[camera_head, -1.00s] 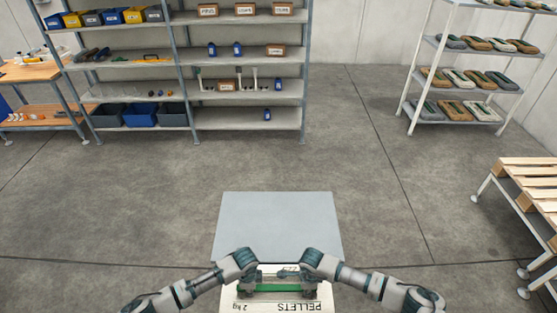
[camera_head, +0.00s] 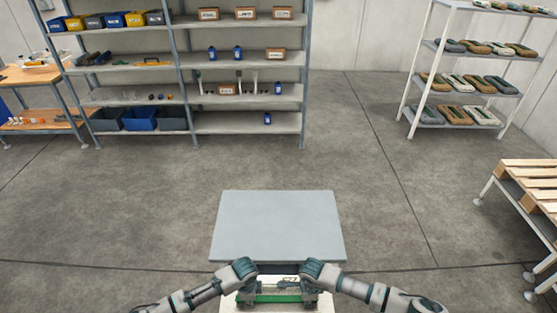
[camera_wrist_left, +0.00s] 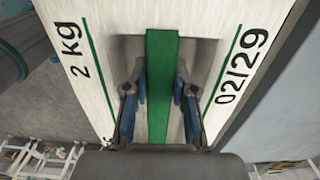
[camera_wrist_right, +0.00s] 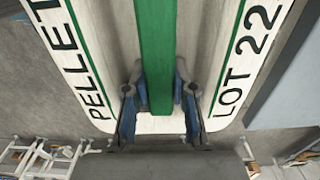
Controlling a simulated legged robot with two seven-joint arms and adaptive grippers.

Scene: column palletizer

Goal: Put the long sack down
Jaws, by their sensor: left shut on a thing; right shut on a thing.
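The long sack (camera_head: 229,307) is white with a green strip (camera_head: 275,299) along its top, at the bottom edge of the head view, partly cut off. In the left wrist view the sack (camera_wrist_left: 72,45) reads "2 kg" and "02/29"; in the right wrist view the sack (camera_wrist_right: 75,70) reads "PELLETS" and "LOT 22". My left gripper (camera_head: 247,296) and right gripper (camera_head: 309,296) are both shut on the sack at its green strip, side by side. Whether the sack's underside touches anything is hidden.
A flat grey platform top (camera_head: 278,225) lies just ahead of the grippers and looks empty. A slatted wooden pallet (camera_head: 530,175) on a stand is at right. A white rack (camera_head: 465,90) holds several sacks. Grey shelving (camera_head: 245,122) stands behind. Floor between is clear.

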